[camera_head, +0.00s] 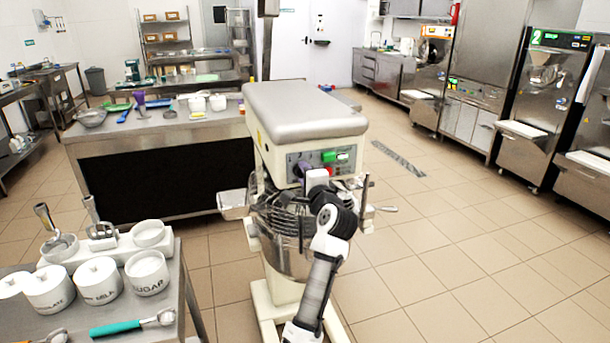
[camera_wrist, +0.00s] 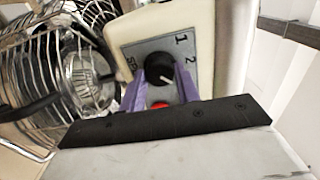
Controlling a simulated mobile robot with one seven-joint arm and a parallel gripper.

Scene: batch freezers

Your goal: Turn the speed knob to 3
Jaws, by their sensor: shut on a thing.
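The mixer (camera_head: 305,112) stands in the middle of the head view, with a grey control panel on its cream front. In the wrist view, the round black speed knob (camera_wrist: 157,67) sits on that panel (camera_wrist: 130,53). The digits 1 and 2 show to its right; no 3 is visible. A white mark on the knob points right and slightly down. I cannot tell which setting it meets. My gripper (camera_wrist: 161,76) has its purple fingers on either side of the knob, shut on it. In the head view, my gripper (camera_head: 302,170) is at the panel and hides the knob.
A red button (camera_wrist: 158,104) lies just below the knob, and a green button (camera_head: 328,156) is on the panel. The wire bowl guard (camera_wrist: 80,60) is close on the left. A table with white tubs (camera_head: 98,283) stands at front left. Floor at right is clear.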

